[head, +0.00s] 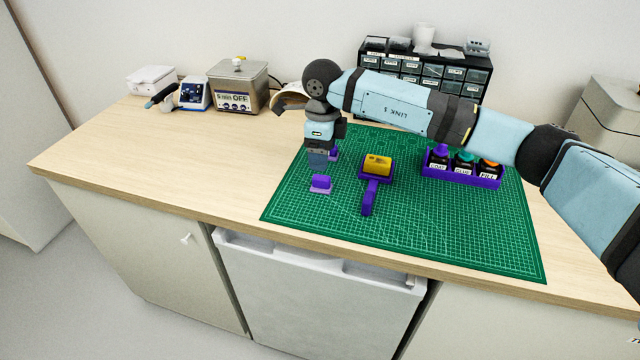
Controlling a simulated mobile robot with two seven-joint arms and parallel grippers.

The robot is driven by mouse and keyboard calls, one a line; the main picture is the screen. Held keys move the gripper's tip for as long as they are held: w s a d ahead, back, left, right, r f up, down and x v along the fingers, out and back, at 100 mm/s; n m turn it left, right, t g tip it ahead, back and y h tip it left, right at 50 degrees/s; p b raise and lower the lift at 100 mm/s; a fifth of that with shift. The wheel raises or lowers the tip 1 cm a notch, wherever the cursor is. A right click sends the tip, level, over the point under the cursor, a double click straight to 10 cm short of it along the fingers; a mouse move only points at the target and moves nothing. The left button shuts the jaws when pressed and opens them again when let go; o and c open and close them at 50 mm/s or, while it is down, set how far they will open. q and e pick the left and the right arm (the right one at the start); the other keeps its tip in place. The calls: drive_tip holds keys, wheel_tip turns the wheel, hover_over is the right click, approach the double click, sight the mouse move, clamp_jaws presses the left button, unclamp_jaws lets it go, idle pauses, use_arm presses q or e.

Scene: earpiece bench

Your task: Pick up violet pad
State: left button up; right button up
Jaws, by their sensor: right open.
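A small violet block on a paler violet base (320,184) sits on the green cutting mat (420,230), near its left side. A second violet piece (334,154) shows partly from behind my right gripper. I cannot tell for sure which of the two is the violet pad. My right gripper (317,166) points down just above and behind the nearer violet block. It is open, and nothing shows between its fingers. Whether the fingertips touch anything is hard to tell. My left gripper is not in view.
A yellow block (377,163) sits in a purple holder with a purple handle-like piece (369,198) in front. A purple rack (461,174) holds labelled bottles at the right. A drawer cabinet (470,78) and a metal box (238,86) stand behind.

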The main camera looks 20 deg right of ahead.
sight(323, 177)
wheel_tip(323, 177, down, 9)
drive_tip(key=shift+w+d+f, duration=0.1)
drive_tip(key=shift+w, duration=0.05)
idle(0.4)
drive_tip(key=shift+c, duration=0.5)
drive_tip(key=c, duration=0.9)
